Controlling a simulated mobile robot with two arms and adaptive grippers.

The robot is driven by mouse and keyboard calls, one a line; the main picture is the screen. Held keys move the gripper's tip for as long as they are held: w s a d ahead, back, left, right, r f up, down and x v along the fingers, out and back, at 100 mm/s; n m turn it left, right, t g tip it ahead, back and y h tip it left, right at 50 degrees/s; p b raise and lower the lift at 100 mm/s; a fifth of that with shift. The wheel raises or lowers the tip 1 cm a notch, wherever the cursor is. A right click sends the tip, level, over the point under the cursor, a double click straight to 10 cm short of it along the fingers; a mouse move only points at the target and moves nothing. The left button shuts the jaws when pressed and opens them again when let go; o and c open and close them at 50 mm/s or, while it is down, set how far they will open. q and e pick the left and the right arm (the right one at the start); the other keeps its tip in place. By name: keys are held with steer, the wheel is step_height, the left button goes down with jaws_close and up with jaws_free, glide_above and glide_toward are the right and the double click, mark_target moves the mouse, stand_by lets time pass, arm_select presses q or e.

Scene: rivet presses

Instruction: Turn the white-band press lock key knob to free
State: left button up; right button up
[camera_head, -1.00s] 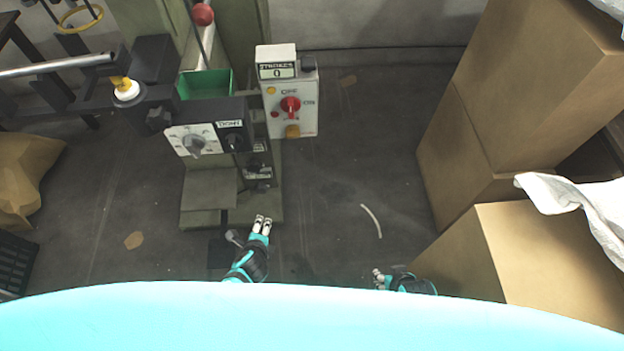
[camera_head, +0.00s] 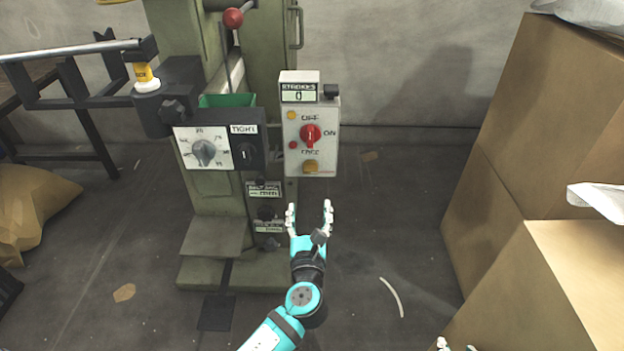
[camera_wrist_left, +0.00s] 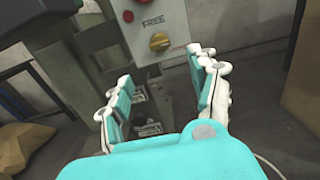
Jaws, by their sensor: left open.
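The green press (camera_head: 205,225) stands left of centre in the head view. Its light grey control box (camera_head: 325,160) carries a red knob (camera_head: 310,135), with OFF above it, ON to the right and FREE below. A black knob (camera_head: 246,154) sits under a TIGHT label on the neighbouring box. I cannot tell which is the lock key knob. My left gripper (camera_head: 310,212) is open and empty, below the control box and apart from it. My right gripper (camera_head: 452,346) barely shows at the bottom edge.
A white dial (camera_head: 203,149) and a yellow-and-white cylinder (camera_head: 146,77) are on the press's left side. Cardboard boxes (camera_head: 545,110) are stacked at right. A tan sack (camera_head: 35,210) lies at left. The floor between press and boxes is mostly clear.

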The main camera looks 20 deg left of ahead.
arm_select(q)
steer(key=b, duration=0.2)
glide_toward(310, 174)
steer(key=x, duration=0.4)
steer(key=shift+w, duration=0.1)
steer(key=b+x, duration=0.1)
steer(key=x, duration=0.4)
steer(key=shift+w, duration=0.1)
steer(key=shift+w+a, duration=0.1)
steer(key=shift+w, duration=0.15)
arm_select(e)
steer(key=w+a+r+t+y, duration=0.1)
steer(key=w+r+t, duration=0.2)
steer(key=r, duration=0.3)
steer(key=w+a+r+t+y, duration=0.1)
steer(key=w+a+r+t, duration=0.1)
steer(key=r+t, duration=0.3)
steer(key=shift+w+a+r+t, duration=0.3)
steer(key=shift+w+r, duration=0.15)
steer(key=shift+w, duration=0.4)
arm_select(q)
steer(key=shift+c, duration=0.4)
steer(key=c, duration=1.1)
